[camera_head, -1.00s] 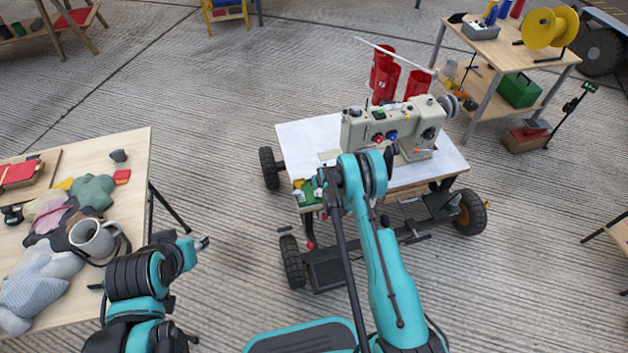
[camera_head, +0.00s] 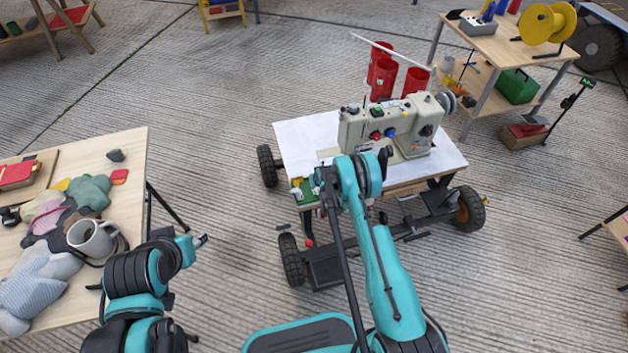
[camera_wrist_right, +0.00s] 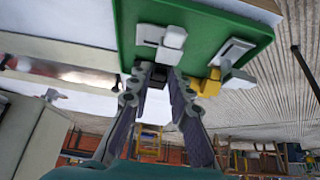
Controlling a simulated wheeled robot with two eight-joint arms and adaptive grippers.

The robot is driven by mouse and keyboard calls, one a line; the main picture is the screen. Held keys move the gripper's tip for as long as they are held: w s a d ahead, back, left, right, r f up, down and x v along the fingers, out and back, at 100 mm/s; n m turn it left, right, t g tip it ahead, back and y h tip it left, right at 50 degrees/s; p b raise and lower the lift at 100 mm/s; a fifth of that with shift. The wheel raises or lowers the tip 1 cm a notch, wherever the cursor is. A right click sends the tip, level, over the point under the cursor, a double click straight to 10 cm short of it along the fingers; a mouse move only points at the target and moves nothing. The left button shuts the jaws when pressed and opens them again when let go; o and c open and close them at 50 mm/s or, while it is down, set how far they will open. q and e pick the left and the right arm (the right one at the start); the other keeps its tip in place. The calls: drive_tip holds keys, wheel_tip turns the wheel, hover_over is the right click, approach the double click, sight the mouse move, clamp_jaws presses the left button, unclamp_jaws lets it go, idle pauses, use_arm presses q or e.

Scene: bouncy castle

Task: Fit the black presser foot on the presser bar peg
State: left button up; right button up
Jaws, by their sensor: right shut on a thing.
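A pale grey-beige sewing machine (camera_head: 375,135) stands on a white-topped wheeled cart. Its presser bar peg is hidden behind my right arm. A green tray (camera_head: 298,196) lies at the cart's front left corner; in the right wrist view the green tray (camera_wrist_right: 205,14) holds pale feet and a yellow one. My right gripper (camera_wrist_right: 163,76) is right at the tray's edge, its fingers shut on a small dark piece (camera_wrist_right: 157,75), apparently the black presser foot, mostly hidden between the fingertips. My left gripper (camera_head: 201,241) hangs over the floor beside the left table, too small to read.
The left table (camera_head: 130,150) carries cloths, a grey mug (camera_head: 93,238) and small items. Red bins (camera_head: 383,75) stand behind the sewing machine. A wooden shelf table (camera_head: 500,50) with a yellow spool is at back right. The floor between left table and cart is clear.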

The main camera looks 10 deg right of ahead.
drive_tip(key=shift+r, duration=0.25)
drive_tip(key=shift+r+p, duration=0.4)
drive_tip(key=shift+r, duration=0.5)
drive_tip(key=shift+r+p, duration=0.6)
drive_tip(key=shift+r, duration=1.4)
